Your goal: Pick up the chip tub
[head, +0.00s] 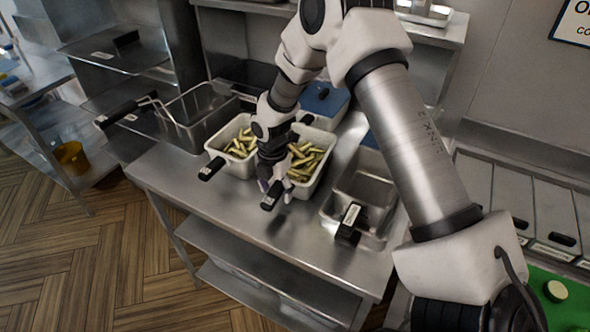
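Two pale tubs of yellow-green chips stand side by side on the steel table: a left chip tub (214,154) and a right chip tub (319,176). Each seems to have a black handle at its front. My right gripper (275,190) reaches down from above at the front of the right tub, covering part of it and the gap between the tubs. Its fingertips are at the right tub's black handle, one on either side. Whether they grip it or only surround it is unclear. My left gripper is out of view.
A wire fry basket (190,108) with a handle stands left of the tubs. Steel pans (364,190) with a black-handled item sit to the right. A blue-lidded container (325,98) is behind. The table's front strip (190,192) is clear.

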